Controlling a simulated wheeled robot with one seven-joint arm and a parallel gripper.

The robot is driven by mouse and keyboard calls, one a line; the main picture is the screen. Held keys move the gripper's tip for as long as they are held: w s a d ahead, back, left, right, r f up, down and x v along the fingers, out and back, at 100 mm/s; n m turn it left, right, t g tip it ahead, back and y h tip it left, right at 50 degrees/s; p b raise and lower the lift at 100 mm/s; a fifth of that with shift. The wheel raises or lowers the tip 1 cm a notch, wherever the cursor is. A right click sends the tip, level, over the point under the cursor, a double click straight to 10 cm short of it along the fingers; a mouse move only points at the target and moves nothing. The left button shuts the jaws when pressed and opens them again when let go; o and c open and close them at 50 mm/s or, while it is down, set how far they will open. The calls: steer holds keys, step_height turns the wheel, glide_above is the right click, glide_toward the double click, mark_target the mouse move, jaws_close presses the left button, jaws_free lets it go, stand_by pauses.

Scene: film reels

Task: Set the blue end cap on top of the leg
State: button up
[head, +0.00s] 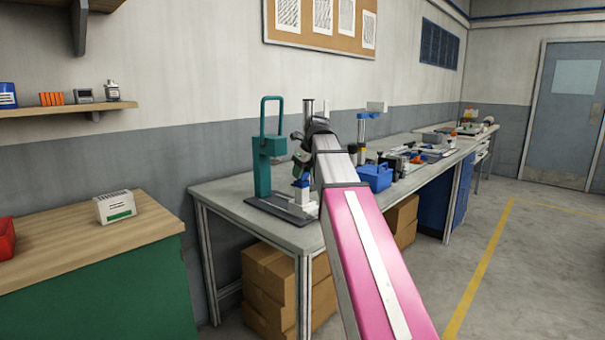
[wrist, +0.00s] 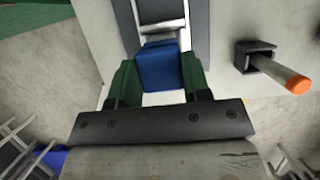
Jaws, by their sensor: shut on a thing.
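The blue end cap (wrist: 157,66) sits between the two green fingers of my gripper (wrist: 158,80) in the wrist view, and the gripper is shut on it. In the head view the blue cap (head: 301,183) shows small, just below my gripper (head: 302,163). A pale upright piece that looks like the leg (head: 302,196) stands directly under the cap, on a dark base plate. In the wrist view a silvery part (wrist: 160,30) shows just beyond the cap. I cannot tell whether cap and leg touch.
A teal press frame (head: 263,150) stands close to the left of my gripper on the grey bench (head: 232,193). A blue toolbox (head: 376,177) is to the right. An orange-tipped handle (wrist: 283,76) in a dark holder juts out to the right in the wrist view.

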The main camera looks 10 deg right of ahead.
steer(key=shift+f, duration=0.35)
steer(key=o, duration=0.9)
steer(key=v, duration=1.2)
steer(key=shift+r, duration=0.2)
steer(key=shift+w, duration=0.1)
